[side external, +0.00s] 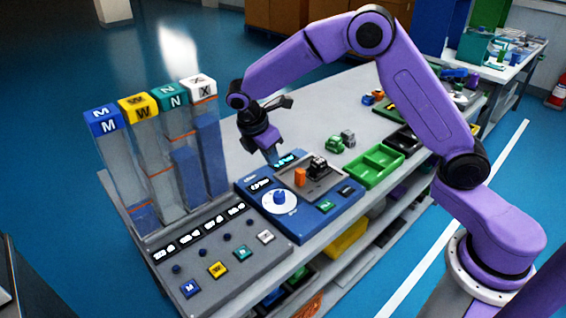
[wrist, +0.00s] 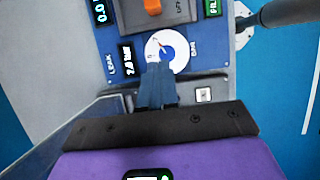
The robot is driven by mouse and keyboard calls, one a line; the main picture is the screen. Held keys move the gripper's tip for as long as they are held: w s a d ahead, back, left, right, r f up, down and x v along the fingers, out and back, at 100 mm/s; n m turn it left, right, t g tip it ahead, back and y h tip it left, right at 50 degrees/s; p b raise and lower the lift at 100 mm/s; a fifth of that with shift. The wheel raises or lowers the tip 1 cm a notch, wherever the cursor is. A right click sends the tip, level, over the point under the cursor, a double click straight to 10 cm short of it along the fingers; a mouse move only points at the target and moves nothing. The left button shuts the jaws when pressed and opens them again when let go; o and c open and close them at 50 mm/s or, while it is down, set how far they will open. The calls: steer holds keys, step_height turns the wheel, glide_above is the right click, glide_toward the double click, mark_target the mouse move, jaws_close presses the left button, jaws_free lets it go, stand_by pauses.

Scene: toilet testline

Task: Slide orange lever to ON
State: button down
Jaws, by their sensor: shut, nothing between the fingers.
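The orange lever (side external: 299,178) stands up from a dark grey plate on the blue console (side external: 328,217). In the wrist view the lever (wrist: 152,6) is at the top edge and partly cut off. No ON label is readable. My gripper (side external: 274,160) is shut and empty, pointing down over the back edge of the console, to the left of the lever and apart from it. In the wrist view its blue fingers (wrist: 157,72) are together and overlap the lower edge of the white dial (wrist: 172,50); I cannot tell whether they touch anything.
A black block (side external: 318,166) sits beside the lever. The white dial (side external: 279,200) has a blue knob. Tall clear columns with lettered cubes (side external: 138,107) stand left, behind a grey button panel (side external: 215,258). A green tray (side external: 374,166) and toy cars (side external: 334,144) lie right.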

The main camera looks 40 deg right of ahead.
mark_target(302, 170)
steer(key=x, duration=0.9)
steer(key=d, duration=0.3)
steer(key=shift+f, duration=0.2)
steer(key=shift+d, duration=0.55)
steer(key=shift+d, duration=0.1)
steer(key=shift+d, duration=1.6)
steer(key=shift+a, duration=0.1)
